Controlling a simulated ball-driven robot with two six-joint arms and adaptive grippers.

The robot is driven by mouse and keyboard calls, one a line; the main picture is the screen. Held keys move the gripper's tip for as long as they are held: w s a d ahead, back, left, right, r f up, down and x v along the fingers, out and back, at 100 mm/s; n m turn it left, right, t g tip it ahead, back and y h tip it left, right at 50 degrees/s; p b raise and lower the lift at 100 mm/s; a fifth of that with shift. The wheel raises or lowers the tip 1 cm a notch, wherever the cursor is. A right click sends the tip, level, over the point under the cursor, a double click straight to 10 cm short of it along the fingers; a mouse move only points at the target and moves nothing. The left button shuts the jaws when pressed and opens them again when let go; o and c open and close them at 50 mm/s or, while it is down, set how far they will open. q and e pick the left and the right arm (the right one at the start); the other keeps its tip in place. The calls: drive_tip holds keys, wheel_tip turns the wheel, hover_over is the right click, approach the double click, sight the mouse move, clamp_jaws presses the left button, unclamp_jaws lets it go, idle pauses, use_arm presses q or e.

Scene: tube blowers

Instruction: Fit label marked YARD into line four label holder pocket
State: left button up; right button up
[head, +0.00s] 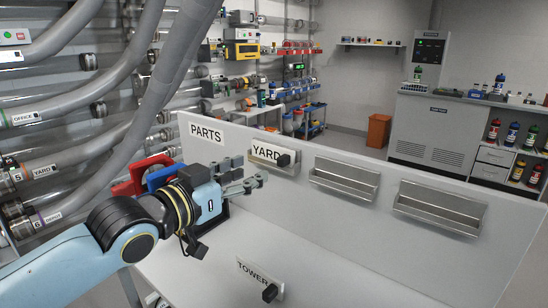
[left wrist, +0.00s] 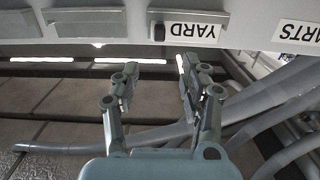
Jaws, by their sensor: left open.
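The YARD label (head: 265,152), a white plate with black letters and a black knob (head: 284,160), sits in the first metal holder on the grey PARTS panel. In the left wrist view the YARD label (left wrist: 192,31) appears upside down at the top, beyond the fingers. My left gripper (head: 254,183) is open and empty, just below and left of the label, apart from it. Its spread fingers also show in the left wrist view (left wrist: 158,80). I cannot make out the line four holder pocket. My right gripper is not in view.
Two empty metal holders (head: 345,178) (head: 438,208) are on the panel to the right. A TOWER label (head: 253,272) with a black knob is lower down. Thick grey tubes with line labels, such as OFFICE (head: 24,117), crowd the left. Red and blue parts (head: 145,173) are behind my left wrist.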

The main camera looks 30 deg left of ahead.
sight(279, 160)
use_arm(q)
drive_tip(key=w, duration=0.1)
drive_tip(key=w+b, duration=0.1)
drive_tip(key=w, duration=0.2)
drive_tip(key=shift+w+d+f, duration=0.15)
drive_tip(key=shift+w+d, duration=0.1)
drive_tip(key=shift+d, duration=0.1)
drive_tip(key=w, duration=0.4)
drive_tip(key=w+d+b, duration=0.1)
drive_tip(key=w, duration=0.1)
drive_tip(key=shift+f, duration=0.3)
drive_tip(key=shift+s+a, duration=0.1)
clamp_jaws()
